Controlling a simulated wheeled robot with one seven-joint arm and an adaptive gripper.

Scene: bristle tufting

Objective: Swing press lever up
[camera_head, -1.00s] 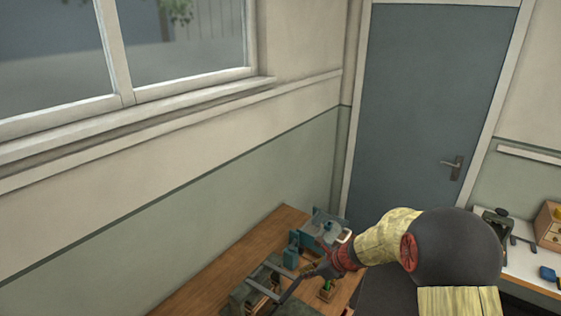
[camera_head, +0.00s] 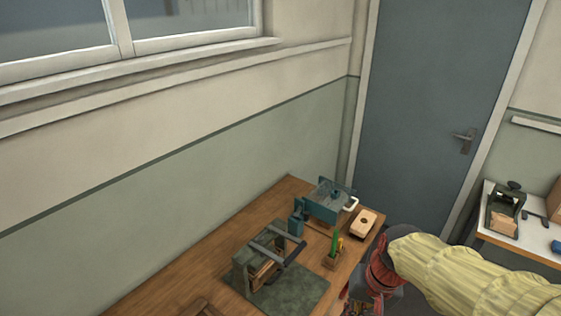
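A press (camera_head: 243,272) with a grey-green body stands on a dark mat on the wooden table, left of my arm. Two grey bars run from its top, and a dark lever handle (camera_head: 295,252) joins their right ends, raised above the mat. A light wooden piece (camera_head: 262,270) shows inside the press. My gripper (camera_head: 362,304) is at the bottom edge, right of the press and apart from the lever. It is small, dark and partly cut off, so its fingers are unclear.
The dark mat (camera_head: 305,292) has bare space right of the press. A teal machine (camera_head: 325,203), a small wooden holder with green and yellow items (camera_head: 334,260) and a pale block (camera_head: 363,223) stand behind. A white side table (camera_head: 525,232) is at right.

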